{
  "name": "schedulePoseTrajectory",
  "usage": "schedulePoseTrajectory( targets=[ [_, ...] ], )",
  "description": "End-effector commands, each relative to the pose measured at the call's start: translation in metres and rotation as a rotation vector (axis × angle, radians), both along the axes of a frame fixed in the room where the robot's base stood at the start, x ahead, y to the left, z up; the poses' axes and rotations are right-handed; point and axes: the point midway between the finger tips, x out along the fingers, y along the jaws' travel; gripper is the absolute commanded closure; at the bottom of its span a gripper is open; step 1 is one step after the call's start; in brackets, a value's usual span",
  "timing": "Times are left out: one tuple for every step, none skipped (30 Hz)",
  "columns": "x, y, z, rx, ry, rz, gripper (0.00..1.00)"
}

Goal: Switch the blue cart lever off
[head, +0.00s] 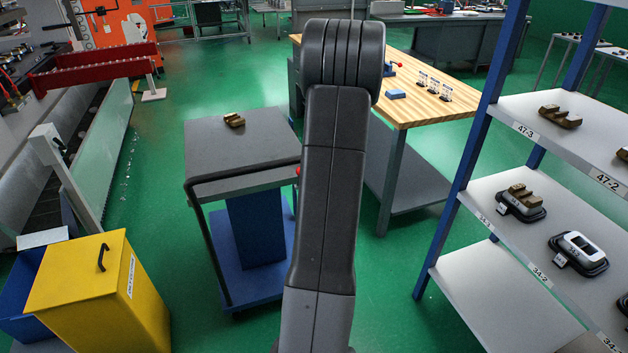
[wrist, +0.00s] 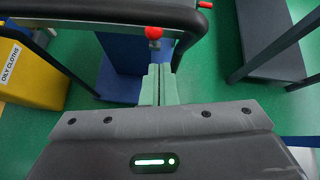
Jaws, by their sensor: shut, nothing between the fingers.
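The cart has a grey top (head: 225,158), a blue column and a blue base; its blue part also shows in the wrist view (wrist: 120,60). A red ball knob (wrist: 153,32), which looks like the lever's end, shows just beyond my fingertips near the cart's black handle bar (wrist: 100,10). A small red spot (head: 298,170) at the cart's right edge shows beside my arm in the head view. My gripper (wrist: 158,70) is shut and empty, its fingers pointing toward the knob with a seeming small gap. In the head view my arm hides the gripper and most of the lever.
A brown part (head: 234,120) lies on the cart top. A yellow bin (head: 95,290) stands left, and a shelf rack (head: 480,200) with parts stands right. A wooden-topped bench (head: 425,105) is behind. Green floor is open between cart and rack. Another red tip (wrist: 205,4) shows near the handle.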

Motion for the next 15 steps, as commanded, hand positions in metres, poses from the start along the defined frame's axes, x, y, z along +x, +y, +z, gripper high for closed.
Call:
schedulePoseTrajectory(
  targets=[
    [-0.003,-0.001,0.008,-0.001,-0.003,0.001,1.0],
    [-0.004,-0.002,0.011,0.0,-0.002,0.0,1.0],
    [-0.006,-0.003,0.013,-0.001,-0.001,0.001,1.0],
    [-0.007,-0.003,0.015,-0.001,0.0,0.001,1.0],
    [-0.008,-0.003,0.017,0.0,0.0,0.0,1.0],
    [-0.009,-0.004,0.019,0.0,0.0,0.0,1.0],
    [-0.009,-0.004,0.019,0.0,0.0,0.0,1.0],
    [-0.01,-0.004,0.02,-0.001,0.0,0.001,1.0],
    [-0.01,-0.004,0.021,-0.001,0.001,0.0,1.0],
    [-0.01,-0.004,0.021,-0.001,0.001,0.0,1.0],
    [-0.01,-0.004,0.021,-0.001,0.001,0.0,1.0],
    [-0.01,-0.004,0.021,0.0,0.001,0.0,1.0],
    [-0.01,-0.004,0.021,0.0,0.001,0.0,1.0],
    [-0.01,-0.004,0.021,0.0,0.001,0.0,1.0],
    [-0.01,-0.004,0.021,0.0,0.001,0.0,1.0]
  ],
)
